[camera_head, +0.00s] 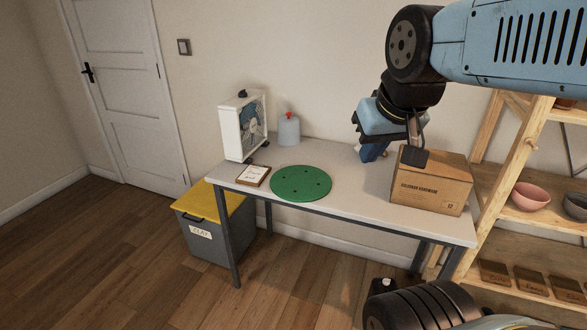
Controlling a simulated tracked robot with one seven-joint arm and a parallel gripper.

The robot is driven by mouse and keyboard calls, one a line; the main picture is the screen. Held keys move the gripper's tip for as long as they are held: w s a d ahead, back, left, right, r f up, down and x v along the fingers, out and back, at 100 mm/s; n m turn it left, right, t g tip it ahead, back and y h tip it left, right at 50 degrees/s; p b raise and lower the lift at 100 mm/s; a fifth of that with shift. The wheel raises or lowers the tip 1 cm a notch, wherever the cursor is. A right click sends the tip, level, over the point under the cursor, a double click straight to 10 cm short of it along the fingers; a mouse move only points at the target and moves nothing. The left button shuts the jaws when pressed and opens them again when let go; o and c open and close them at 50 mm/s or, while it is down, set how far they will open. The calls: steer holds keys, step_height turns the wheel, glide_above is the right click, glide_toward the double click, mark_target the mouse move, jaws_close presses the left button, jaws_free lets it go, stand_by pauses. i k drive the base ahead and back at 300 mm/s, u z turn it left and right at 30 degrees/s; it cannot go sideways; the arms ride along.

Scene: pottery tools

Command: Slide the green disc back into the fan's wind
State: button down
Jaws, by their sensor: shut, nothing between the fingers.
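The green disc (300,184) lies flat on the table (350,203), with several small dark holes in it. The white box fan (242,128) stands upright at the table's left end, behind and to the left of the disc. A small framed card (253,176) lies between the fan's foot and the disc. My gripper (374,152) is shut and empty. It appears in front of the cardboard box's left side, to the right of the disc and apart from it. The arm partly hides its fingers.
A cardboard box (431,187) stands at the table's right end. A grey-blue jug (288,131) with a red top stands behind the disc. A clay bin (213,232) with a yellow lid is at the left below. Wooden shelves (515,150) with bowls are at the right.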

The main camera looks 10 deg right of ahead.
mark_target(295, 183)
steer(key=i, duration=0.85)
steer(key=u, duration=0.05)
